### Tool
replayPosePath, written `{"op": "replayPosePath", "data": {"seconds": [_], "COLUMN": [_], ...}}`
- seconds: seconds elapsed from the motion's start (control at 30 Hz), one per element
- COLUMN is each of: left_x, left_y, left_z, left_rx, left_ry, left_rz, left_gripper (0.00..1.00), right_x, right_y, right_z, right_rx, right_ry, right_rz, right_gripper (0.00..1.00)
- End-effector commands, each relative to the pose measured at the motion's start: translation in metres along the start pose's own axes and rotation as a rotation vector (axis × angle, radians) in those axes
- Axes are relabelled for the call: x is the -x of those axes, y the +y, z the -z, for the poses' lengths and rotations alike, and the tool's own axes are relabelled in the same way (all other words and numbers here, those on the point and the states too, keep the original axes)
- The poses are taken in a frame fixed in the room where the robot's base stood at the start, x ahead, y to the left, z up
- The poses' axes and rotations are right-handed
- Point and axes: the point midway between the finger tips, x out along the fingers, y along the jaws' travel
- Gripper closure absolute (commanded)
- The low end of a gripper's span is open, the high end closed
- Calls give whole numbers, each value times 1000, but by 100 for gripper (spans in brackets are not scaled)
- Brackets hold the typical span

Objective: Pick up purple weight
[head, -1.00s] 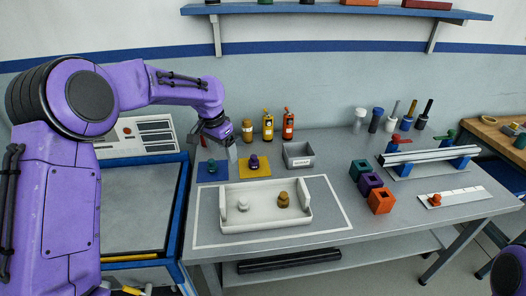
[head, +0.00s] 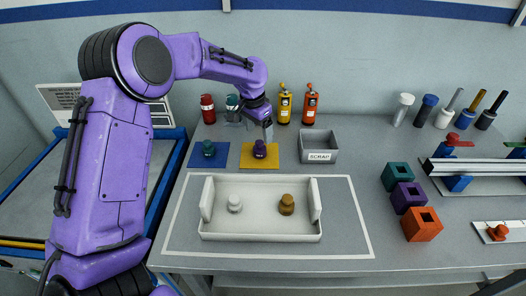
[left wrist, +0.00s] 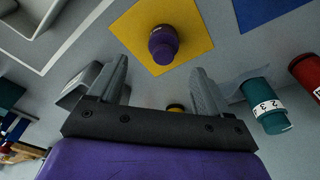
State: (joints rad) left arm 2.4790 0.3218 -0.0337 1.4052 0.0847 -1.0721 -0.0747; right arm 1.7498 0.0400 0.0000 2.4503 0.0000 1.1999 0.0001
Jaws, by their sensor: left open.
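The purple weight (head: 260,149) stands on the yellow mat (head: 246,162) at the back of the table. In the left wrist view the purple weight (left wrist: 163,43) sits on the yellow mat (left wrist: 196,44), beyond the fingertips. My left gripper (head: 257,124) hangs just behind and above the weight in the head view. In the left wrist view its two fingers (left wrist: 158,76) are spread apart with nothing between them, and the weight is not touched. My right gripper is not in view.
A white tray (head: 262,238) with a white weight (head: 235,204) and a brass weight (head: 287,204) stands in front. A grey scrap bin (head: 319,146) stands to the right. Bottles stand behind.

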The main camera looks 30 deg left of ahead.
Motion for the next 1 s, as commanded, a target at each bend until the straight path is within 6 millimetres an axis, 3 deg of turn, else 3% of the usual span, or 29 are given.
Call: {"op": "replayPosePath", "data": {"seconds": [0.5, 0.73, 0.97, 1.0], "left_x": [-77, -79, -79, -78], "left_y": [-2, -2, -2, -3], "left_z": [1, 1, 1, 2], "left_rx": [-3, -2, -2, -2], "left_ry": [-1, 1, 0, 2], "left_rz": [0, 1, 0, 1], "left_gripper": [22, 22, 97, 100], "right_x": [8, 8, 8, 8], "right_y": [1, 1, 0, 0], "right_z": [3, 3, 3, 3], "right_rx": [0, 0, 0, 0], "right_ry": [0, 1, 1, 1], "right_rz": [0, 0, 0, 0], "right_gripper": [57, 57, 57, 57]}}
